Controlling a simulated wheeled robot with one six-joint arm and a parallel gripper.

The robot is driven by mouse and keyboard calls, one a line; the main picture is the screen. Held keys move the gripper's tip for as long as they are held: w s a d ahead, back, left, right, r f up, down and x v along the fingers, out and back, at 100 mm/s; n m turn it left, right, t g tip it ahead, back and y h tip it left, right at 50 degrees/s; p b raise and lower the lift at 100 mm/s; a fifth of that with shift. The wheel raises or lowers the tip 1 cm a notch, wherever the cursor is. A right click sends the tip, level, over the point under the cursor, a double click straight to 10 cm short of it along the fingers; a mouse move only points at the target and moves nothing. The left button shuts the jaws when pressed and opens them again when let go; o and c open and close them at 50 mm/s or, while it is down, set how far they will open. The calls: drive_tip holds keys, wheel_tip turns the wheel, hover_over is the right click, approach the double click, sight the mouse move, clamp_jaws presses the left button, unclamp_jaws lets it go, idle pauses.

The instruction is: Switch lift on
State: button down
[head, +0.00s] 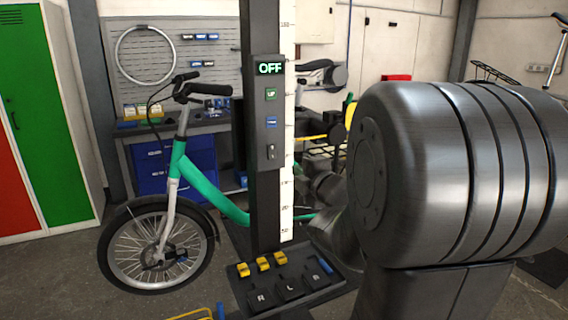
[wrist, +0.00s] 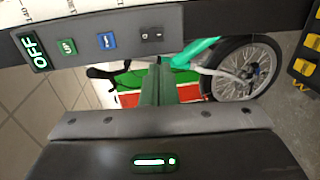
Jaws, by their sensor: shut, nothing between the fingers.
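The lift's control panel (head: 267,113) is on a dark upright column in the head view. Its display (head: 270,68) reads OFF in lit letters. Below it are a green UP button (head: 270,94), a blue button (head: 271,122) and a small dark switch (head: 271,152). In the wrist view the panel (wrist: 82,50) lies sideways across the top left, with the switch (wrist: 152,35) at its right end. My gripper (wrist: 158,68) is shut and empty, its fingers below the switch in that picture and apparently apart from the panel. I cannot make out the gripper in the head view.
A green bike (head: 205,187) stands left of the column. A black base tray (head: 290,283) with yellow blocks lies at the column's foot. A workbench (head: 175,127) and a green and red locker (head: 62,115) are behind. My arm fills the right side.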

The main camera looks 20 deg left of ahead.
sight(273, 157)
drive_tip(key=p+x, duration=0.1)
drive_tip(key=x, duration=1.3)
drive_tip(key=shift+p, duration=0.4)
drive_tip(key=shift+f, duration=0.1)
drive_tip(key=shift+f+b, duration=0.3)
drive_tip(key=shift+b, duration=0.8)
drive_tip(key=shift+a+r, duration=0.1)
drive_tip(key=shift+r, duration=0.2)
